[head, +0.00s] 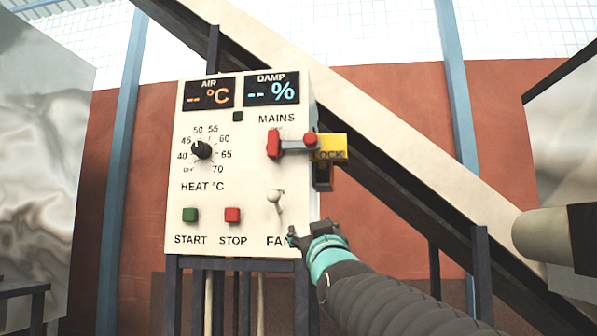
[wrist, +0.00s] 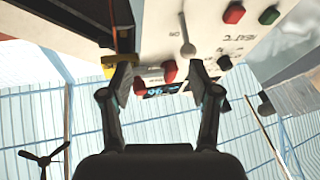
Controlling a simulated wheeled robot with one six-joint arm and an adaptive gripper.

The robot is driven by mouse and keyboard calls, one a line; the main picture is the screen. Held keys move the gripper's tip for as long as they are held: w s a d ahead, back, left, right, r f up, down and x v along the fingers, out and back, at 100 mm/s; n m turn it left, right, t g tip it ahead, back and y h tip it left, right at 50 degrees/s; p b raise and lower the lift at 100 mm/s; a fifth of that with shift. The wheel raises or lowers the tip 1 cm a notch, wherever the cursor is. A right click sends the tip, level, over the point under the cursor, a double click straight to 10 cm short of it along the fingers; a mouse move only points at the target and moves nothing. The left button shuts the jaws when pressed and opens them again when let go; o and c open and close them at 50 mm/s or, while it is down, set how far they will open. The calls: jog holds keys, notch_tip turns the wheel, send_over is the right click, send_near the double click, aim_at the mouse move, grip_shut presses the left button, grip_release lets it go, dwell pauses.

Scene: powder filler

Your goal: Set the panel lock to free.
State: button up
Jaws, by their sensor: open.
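The white control panel (head: 222,165) stands ahead, with a red-ended grey handle (head: 292,145) under the word MAINS. A yellow block (head: 335,147) with partly hidden lettering, seemingly LOCK, sits at the panel's right side, a dark piece (head: 322,178) below it. In the wrist view the yellow block (wrist: 108,66) shows by the left finger, partly covered by it. My gripper (head: 308,232) is at the panel's lower right, below the yellow block. In the wrist view my gripper (wrist: 162,68) has its fingers wide apart with nothing held. The lock's setting cannot be read.
The panel carries a FAN toggle (head: 276,200), a black HEAT knob (head: 201,150), a green START button (head: 190,214) and a red STOP button (head: 232,215). A sloping beam (head: 400,150) runs behind the panel.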

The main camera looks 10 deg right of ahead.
aim_at(311, 143)
notch_tip(311, 143, up, 12)
jog(key=d+m+t+h, duration=0.1)
jog(key=m+t+h, duration=0.15)
jog(key=t, duration=0.25)
jog(key=shift+n+h, duration=0.35)
jog(key=shift+n, duration=0.1)
jog(key=p+x, duration=0.1)
jog(key=x, duration=0.3)
jog(key=p+x, duration=0.2)
jog(key=x, duration=0.3)
jog(key=p+x, duration=0.2)
jog(key=x, duration=0.3)
jog(key=shift+w+f, duration=0.25)
jog(key=shift+f, duration=0.05)
grip_shut()
